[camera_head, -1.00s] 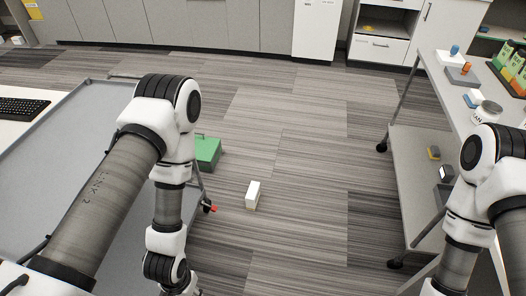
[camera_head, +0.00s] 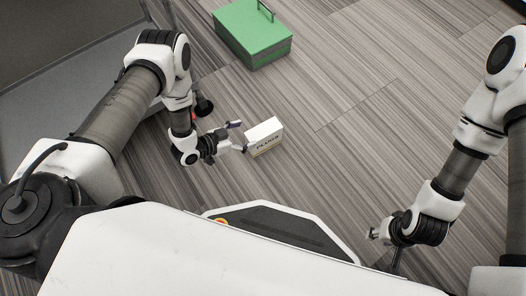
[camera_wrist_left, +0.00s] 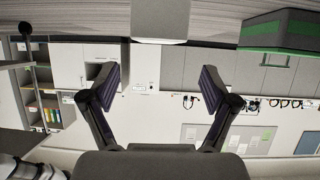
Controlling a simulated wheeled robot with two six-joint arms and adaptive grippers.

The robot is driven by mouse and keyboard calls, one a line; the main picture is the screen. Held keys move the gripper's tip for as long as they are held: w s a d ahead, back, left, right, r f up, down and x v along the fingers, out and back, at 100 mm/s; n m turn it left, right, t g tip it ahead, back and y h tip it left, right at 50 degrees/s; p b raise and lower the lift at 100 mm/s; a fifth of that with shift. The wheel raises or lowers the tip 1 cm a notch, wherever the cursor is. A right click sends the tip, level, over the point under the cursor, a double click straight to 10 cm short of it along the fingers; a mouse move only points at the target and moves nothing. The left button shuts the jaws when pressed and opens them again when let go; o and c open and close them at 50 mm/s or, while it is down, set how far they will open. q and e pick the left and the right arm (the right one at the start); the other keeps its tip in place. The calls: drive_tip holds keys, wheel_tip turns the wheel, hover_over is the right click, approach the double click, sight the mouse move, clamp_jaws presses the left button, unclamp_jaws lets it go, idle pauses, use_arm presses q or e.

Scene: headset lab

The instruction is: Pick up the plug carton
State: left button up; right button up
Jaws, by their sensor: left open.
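The plug carton (camera_head: 264,135) is a small white box with "PLUGS" lettering on its side. It stands on the striped floor in the head view. My left gripper (camera_head: 240,137) is open, just left of the carton, its fingers pointing toward it. In the left wrist view, which looks upside down, a pale box face, the carton (camera_wrist_left: 159,20), shows at the top centre, ahead of the gap between the open fingers (camera_wrist_left: 160,88). Nothing is between the fingers. My right gripper (camera_head: 384,250) hangs low at the lower right, away from the carton; its opening is unclear.
A green box (camera_head: 252,38) with a handle sits on the floor beyond the carton; it also shows at the upper right of the left wrist view (camera_wrist_left: 283,34). A grey cart (camera_head: 60,75) stands at the left. The floor right of the carton is clear.

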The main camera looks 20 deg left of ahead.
sight(262, 131)
use_arm(q)
drive_tip(key=shift+w+d+f+b, duration=0.1)
drive_tip(key=shift+f+b, duration=0.05)
drive_tip(key=shift+f, duration=0.3)
drive_tip(key=shift+w+d+f+b, duration=0.1)
drive_tip(key=shift+f+b, duration=0.05)
drive_tip(key=shift+f, duration=0.3)
drive_tip(key=shift+w+d+f+h, duration=0.15)
drive_tip(key=shift+w+d+h, duration=0.1)
drive_tip(key=shift+w+h, duration=0.05)
drive_tip(key=b+x, duration=0.4)
drive_tip(key=x, duration=0.2)
drive_tip(key=shift+d+b, duration=0.15)
drive_tip(key=shift+b, duration=0.25)
drive_tip(key=shift+w+d, duration=0.2)
drive_tip(key=shift+w, duration=0.05)
clamp_jaws()
use_arm(e)
wheel_tip(262, 131, down, 6)
drive_tip(key=shift+w+d+f, duration=0.15)
drive_tip(key=shift+w+d, duration=0.05)
